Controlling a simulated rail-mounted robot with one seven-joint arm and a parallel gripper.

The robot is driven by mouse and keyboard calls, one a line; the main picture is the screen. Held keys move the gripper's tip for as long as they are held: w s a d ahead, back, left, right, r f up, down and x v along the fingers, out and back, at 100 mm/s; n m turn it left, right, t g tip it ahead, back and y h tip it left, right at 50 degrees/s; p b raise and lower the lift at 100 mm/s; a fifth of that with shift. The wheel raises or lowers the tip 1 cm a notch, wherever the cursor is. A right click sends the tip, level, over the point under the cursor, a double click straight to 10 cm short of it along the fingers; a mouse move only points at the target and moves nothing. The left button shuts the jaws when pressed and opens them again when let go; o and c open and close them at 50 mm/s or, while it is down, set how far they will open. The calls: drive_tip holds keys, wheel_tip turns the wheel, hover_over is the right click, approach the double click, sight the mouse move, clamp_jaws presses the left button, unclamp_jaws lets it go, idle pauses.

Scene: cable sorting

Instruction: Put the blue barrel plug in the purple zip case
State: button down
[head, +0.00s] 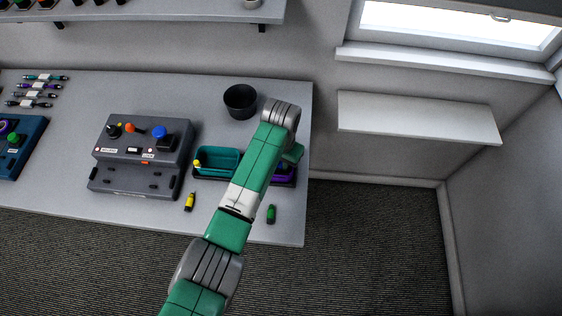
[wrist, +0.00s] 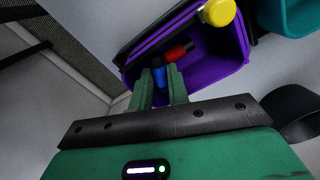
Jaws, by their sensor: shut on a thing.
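The purple zip case (head: 284,173) is at the right end of the table in the head view, partly hidden by my arm. In the wrist view the open purple case (wrist: 232,58) lies just beyond the fingertips. My gripper (wrist: 159,73) is shut on the blue barrel plug (wrist: 159,80), which shows between the fingers. The plug's far end is over the case's near part; whether it touches the case floor I cannot tell. My gripper is hidden behind the arm in the head view.
A red plug (wrist: 178,52) lies inside the purple case. A yellow-topped thing (wrist: 219,12) stands by its rim. A teal case (head: 220,161) is beside it, and a black cup (head: 240,101) behind. Yellow (head: 189,202) and green (head: 271,214) plugs lie on the table in front.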

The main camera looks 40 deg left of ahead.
drive_tip(key=shift+f, duration=0.6)
drive_tip(key=c, duration=1.6)
unclamp_jaws()
wheel_tip(320, 180, up, 13)
drive_tip(key=shift+r+p, duration=0.2)
drive_tip(key=shift+p, duration=0.9)
